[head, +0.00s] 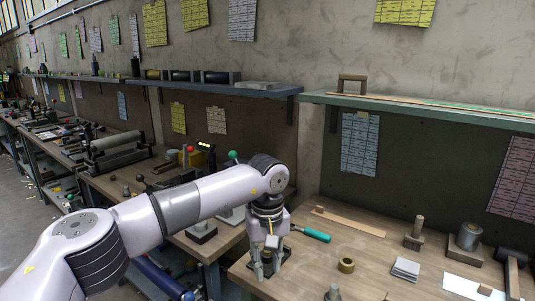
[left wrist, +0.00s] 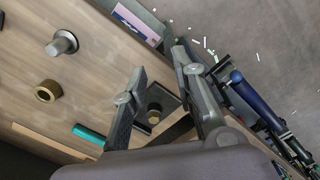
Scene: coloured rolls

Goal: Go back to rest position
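My left gripper (head: 266,268) points down over the near left corner of the wooden workbench (head: 325,270). In the left wrist view its two fingers (left wrist: 158,62) stand apart with nothing held between them. A dark square plate with a small brass-coloured knob (left wrist: 154,113) lies on the bench, seen past the gap between the fingers. My right gripper is not in either view. Dark rolls with coloured parts (head: 216,77) lie on the blue-grey shelf (head: 270,92) at the back.
Another bench (head: 120,186) stands to the left. Blue rolls (left wrist: 255,98) sit low beside the bench.

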